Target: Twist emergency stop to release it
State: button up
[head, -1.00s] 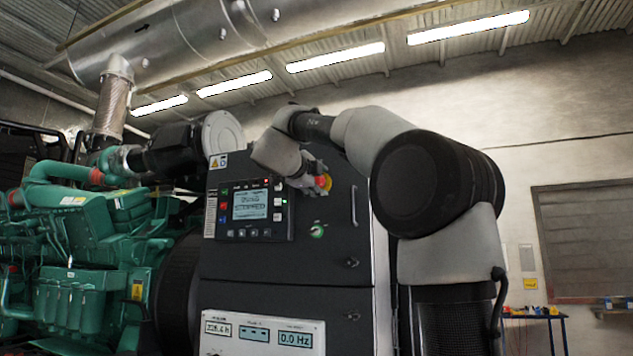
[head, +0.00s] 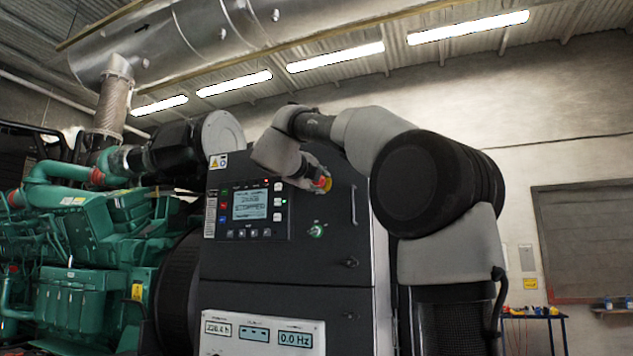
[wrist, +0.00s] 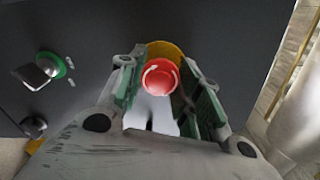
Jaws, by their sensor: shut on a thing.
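The emergency stop is a red mushroom button (wrist: 160,77) with a white arrow mark, on a yellow base (wrist: 166,50). It is on the dark front of the control cabinet (head: 290,268), right of the screen panel. The exact finger contact is partly hidden.
A green-ringed key switch (wrist: 50,66) sits below the stop on the cabinet; it also shows in the head view (head: 317,231). A display panel (head: 248,208) is to the left. The green engine (head: 75,240) stands further left. A blue table (head: 532,314) is at the right.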

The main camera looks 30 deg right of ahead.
jog(key=shift+m, duration=1.8)
jog(key=o, duration=1.1)
jog(key=shift+a, duration=0.1)
jog(key=v, duration=1.1)
jog(key=shift+s+a, duration=0.3)
jog(key=shift+c, duration=0.3)
